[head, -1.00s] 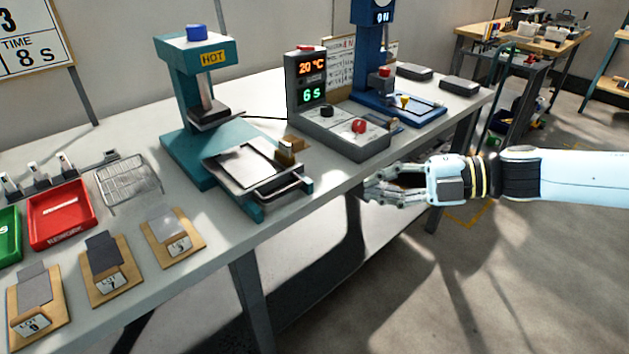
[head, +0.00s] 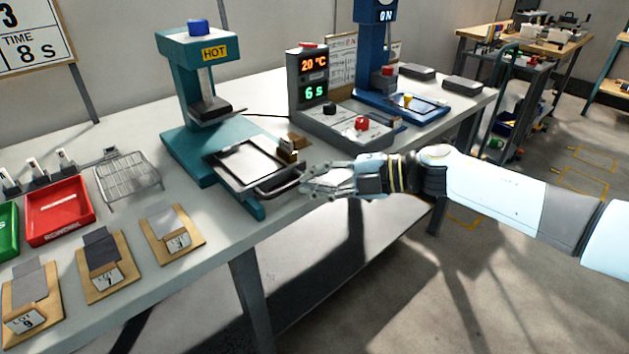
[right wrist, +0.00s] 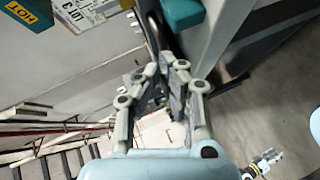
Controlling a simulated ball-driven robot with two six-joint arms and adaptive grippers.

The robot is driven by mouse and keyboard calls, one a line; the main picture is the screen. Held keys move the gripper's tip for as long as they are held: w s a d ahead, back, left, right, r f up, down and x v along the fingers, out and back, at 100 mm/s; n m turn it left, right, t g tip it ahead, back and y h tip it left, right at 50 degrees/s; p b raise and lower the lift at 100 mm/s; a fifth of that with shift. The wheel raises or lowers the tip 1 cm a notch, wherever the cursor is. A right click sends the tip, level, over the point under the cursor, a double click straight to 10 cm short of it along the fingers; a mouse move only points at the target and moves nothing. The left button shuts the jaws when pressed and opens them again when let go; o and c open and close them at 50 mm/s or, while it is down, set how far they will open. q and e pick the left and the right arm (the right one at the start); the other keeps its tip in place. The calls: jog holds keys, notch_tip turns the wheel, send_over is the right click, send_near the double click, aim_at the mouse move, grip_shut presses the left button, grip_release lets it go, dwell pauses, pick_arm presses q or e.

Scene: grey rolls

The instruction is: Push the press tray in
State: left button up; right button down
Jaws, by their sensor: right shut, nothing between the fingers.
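The teal press (head: 190,95) with a yellow HOT label stands on the grey bench. Its press tray (head: 247,166) sticks out at the front, with a light plate on it and a dark bar handle (head: 280,184) at its near edge. A small brass-coloured block (head: 288,148) sits at the tray's right corner. My right gripper (head: 308,184) is shut and empty, its fingertips close to the right end of the handle; I cannot tell whether they touch. In the right wrist view the gripper (right wrist: 160,75) shows with the handle (right wrist: 152,32) just beyond its fingers.
A control box (head: 340,125) with red digits and knobs stands right of the press, before a blue press (head: 373,60). A wire rack (head: 127,177), a red tray (head: 60,212) and wooden lot boards (head: 172,233) lie to the left. Open floor lies in front of the bench.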

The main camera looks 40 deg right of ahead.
aim_at(284, 147)
jog(key=w+b, duration=0.1)
jog(key=w, duration=0.3)
jog(key=w+b, duration=0.1)
jog(key=w, duration=0.3)
jog(key=w+a+b, duration=0.1)
jog(key=w+b, duration=0.1)
jog(key=w, duration=0.3)
jog(key=shift+f, duration=0.15)
jog(key=shift+w, duration=0.2)
jog(key=shift+r, duration=0.3)
